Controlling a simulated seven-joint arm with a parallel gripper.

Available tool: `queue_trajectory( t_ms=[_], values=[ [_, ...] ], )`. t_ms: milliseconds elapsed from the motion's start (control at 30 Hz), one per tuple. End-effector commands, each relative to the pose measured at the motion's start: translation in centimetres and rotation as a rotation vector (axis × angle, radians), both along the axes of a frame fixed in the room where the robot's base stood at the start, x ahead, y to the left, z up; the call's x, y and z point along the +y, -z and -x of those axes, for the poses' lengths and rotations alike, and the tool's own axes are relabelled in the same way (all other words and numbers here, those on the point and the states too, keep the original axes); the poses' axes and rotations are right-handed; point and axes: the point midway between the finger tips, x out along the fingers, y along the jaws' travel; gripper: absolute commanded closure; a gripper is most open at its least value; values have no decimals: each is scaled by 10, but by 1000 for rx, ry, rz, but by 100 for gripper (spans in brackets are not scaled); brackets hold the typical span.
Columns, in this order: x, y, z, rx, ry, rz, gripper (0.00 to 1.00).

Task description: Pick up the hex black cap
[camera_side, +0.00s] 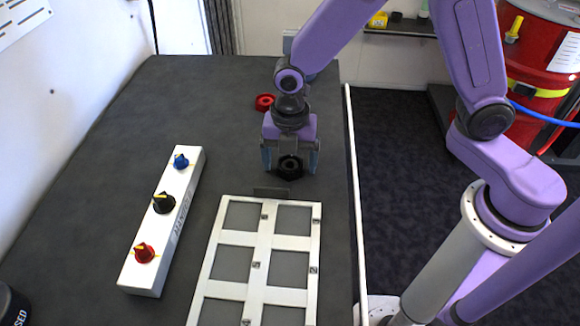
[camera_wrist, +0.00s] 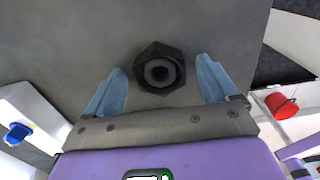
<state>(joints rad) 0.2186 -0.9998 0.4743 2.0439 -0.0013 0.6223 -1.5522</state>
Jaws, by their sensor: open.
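The hex black cap (camera_side: 290,167) lies on the dark grey table, just behind the white frame. In the wrist view the cap (camera_wrist: 160,67) shows its six-sided rim and a round opening in its middle. My gripper (camera_side: 290,165) is open, with its blue fingers on the left and right of the cap. In the wrist view the fingers of my gripper (camera_wrist: 165,82) stand apart with the cap between and slightly beyond them, and clear gaps show on both sides. I cannot tell how high the fingertips are above the table.
A white frame (camera_side: 261,240) with several square openings lies in front, with a small dark plate (camera_side: 271,193) at its back edge. A white box (camera_side: 165,225) with blue, black and red knobs stands left. A red ring-shaped part (camera_side: 264,102) lies behind my gripper. The table's left rear is clear.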

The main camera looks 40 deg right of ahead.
Motion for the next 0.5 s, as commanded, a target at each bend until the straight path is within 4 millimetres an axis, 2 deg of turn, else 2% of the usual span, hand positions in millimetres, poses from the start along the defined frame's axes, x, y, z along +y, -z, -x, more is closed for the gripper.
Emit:
queue_trajectory(
  t_ms=[233, 400, 433, 500],
  values=[
    [0, 1, 0, 0, 0, 0, 13],
    [0, 1, 0, 0, 0, 0, 68],
    [0, 1, 0, 0, 0, 0, 76],
    [0, 1, 0, -1, 0, -1, 76]
  ],
)
